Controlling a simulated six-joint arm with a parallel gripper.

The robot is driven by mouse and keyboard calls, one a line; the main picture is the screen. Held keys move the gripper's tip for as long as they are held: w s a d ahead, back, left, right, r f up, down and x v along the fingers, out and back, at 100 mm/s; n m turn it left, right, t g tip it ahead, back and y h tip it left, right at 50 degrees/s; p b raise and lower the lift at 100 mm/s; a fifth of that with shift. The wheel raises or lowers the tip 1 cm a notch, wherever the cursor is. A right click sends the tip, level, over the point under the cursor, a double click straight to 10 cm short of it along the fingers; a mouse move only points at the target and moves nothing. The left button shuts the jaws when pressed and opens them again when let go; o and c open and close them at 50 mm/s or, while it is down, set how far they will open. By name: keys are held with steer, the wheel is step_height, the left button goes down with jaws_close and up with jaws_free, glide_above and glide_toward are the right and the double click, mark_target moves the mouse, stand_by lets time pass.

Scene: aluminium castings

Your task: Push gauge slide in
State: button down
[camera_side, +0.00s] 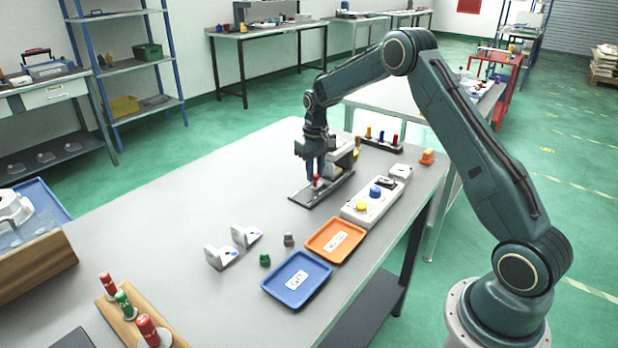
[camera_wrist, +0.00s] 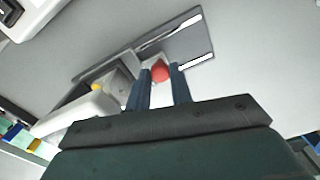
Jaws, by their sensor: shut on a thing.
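The gauge (camera_side: 342,163) is a grey and white block on a dark flat base plate (camera_side: 300,197) on the table. The gauge slide carries a red knob (camera_side: 316,180) at the front of the block. My gripper (camera_side: 315,178) points down over the base, its fingers either side of the knob. In the wrist view my gripper's two blue fingers (camera_wrist: 160,76) are close about the red knob (camera_wrist: 160,72). The base plate (camera_wrist: 185,42) extends beyond the fingers, and the gauge body (camera_wrist: 90,105) lies to the left. The slide under the knob is mostly hidden.
A white button box (camera_side: 368,205) with yellow and blue buttons stands right of the gauge. Orange (camera_side: 335,240) and blue (camera_side: 297,280) trays, two white brackets (camera_side: 222,256) and small green and grey parts lie nearer. A dark rack (camera_side: 380,140) stands behind. The table left of the gauge is clear.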

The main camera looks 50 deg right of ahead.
steer(key=shift+d, duration=0.35)
steer(key=c, duration=1.2)
jaws_free()
steer(key=shift+c, duration=0.2)
steer(key=shift+a, duration=0.1)
steer(key=shift+r, duration=0.1)
steer(key=shift+r, duration=0.45)
step_height(320, 180, up, 13)
steer(key=shift+f, duration=0.1)
